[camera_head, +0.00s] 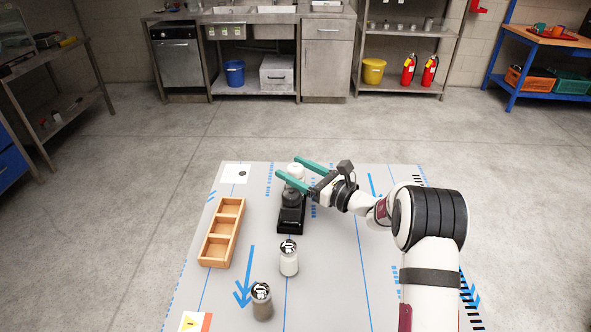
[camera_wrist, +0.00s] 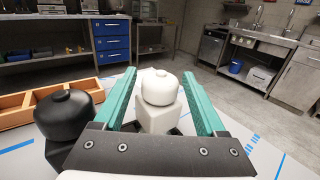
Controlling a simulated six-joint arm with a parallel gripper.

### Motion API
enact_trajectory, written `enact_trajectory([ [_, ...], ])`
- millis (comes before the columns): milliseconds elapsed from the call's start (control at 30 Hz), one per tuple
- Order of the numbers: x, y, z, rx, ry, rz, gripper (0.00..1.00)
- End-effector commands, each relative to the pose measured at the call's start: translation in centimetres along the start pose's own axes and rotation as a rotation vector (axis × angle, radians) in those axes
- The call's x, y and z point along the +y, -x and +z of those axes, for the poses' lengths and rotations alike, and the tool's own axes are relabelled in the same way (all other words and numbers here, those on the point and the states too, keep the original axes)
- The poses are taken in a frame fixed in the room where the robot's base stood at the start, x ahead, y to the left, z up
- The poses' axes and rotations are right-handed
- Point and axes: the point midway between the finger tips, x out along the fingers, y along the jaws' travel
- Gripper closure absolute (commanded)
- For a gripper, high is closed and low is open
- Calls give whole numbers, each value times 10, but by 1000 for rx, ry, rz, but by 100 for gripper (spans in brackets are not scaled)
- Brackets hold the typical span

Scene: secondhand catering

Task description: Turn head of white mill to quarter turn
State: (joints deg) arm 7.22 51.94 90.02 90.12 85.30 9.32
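The white mill (camera_head: 296,171) stands at the far end of the table, partly hidden by my fingers. In the wrist view, its round knobbed head (camera_wrist: 160,88) sits on a squarish white body (camera_wrist: 157,119). My gripper (camera_head: 288,167) is open, with its teal fingers on either side of the white mill. In the wrist view, a gap shows between the head and each finger. A black mill (camera_head: 291,198) stands just nearer than the white one, on a black stand (camera_head: 290,223). Its dark knobbed head (camera_wrist: 66,114) is left of my fingers in the wrist view.
A wooden tray with three compartments (camera_head: 238,226) lies left of the mills. A shaker with white contents (camera_head: 289,263) and a brown-filled shaker (camera_head: 262,308) stand nearer. A white card with a black dot (camera_head: 236,173) lies at the far left corner. The table's (camera_head: 335,275) middle right is clear.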

Motion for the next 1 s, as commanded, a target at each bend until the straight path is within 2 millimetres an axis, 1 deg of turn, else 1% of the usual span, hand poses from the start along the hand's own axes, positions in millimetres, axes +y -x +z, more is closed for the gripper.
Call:
enact_trajectory([
  [33,0,0,0,0,0,0,38],
  [167,0,0,0,0,0,0,62],
  [200,0,0,0,0,0,0,69],
  [267,0,0,0,0,0,0,80],
  [300,0,0,0,0,0,0,87],
  [367,0,0,0,0,0,0,98],
  [400,0,0,0,0,1,0,100],
  [467,0,0,0,-1,0,-7,100],
  [700,0,0,0,0,0,-128,100],
  [933,0,0,0,0,1,-131,100],
  [967,0,0,0,0,1,-131,45],
  [1000,0,0,0,0,1,-131,38],
])
